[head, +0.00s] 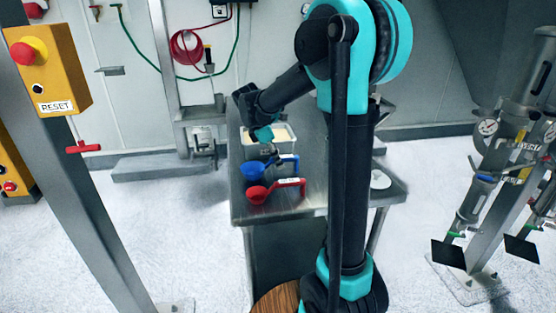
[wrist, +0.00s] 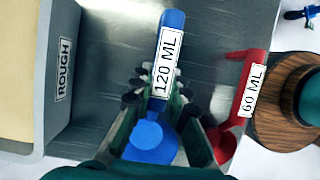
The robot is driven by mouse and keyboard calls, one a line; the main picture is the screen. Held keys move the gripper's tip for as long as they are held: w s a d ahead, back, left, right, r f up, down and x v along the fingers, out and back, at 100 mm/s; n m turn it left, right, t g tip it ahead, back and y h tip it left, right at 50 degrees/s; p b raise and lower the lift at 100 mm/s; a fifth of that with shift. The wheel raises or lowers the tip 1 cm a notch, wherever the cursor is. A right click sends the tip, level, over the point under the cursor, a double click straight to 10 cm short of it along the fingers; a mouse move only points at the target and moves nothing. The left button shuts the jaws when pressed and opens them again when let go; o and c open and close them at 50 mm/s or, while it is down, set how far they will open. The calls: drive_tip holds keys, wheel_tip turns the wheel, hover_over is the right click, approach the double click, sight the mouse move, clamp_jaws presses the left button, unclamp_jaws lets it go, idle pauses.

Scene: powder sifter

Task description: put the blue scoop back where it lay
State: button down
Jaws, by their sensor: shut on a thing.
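The blue scoop (head: 252,171), labelled 120 ML, is at the steel table in the head view, its handle pointing right. In the wrist view the blue scoop (wrist: 171,30) runs up the picture, bowl at the bottom. My gripper (wrist: 160,100) has its fingers on both sides of the handle near the bowl and is shut on it. In the head view my gripper (head: 271,150) reaches down over the scoop. Whether the scoop touches the table or hangs just above it, I cannot tell.
The red scoop (head: 262,194), labelled 60 ML, lies close beside the blue one; it also shows in the wrist view (wrist: 246,68). A bin of pale powder labelled ROUGH (wrist: 64,68) stands on the other side. The steel table (head: 312,190) has bare room right of the scoops.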

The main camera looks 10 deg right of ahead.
drive_tip(key=shift+f, duration=0.65)
drive_tip(key=c, duration=1.4)
unclamp_jaws()
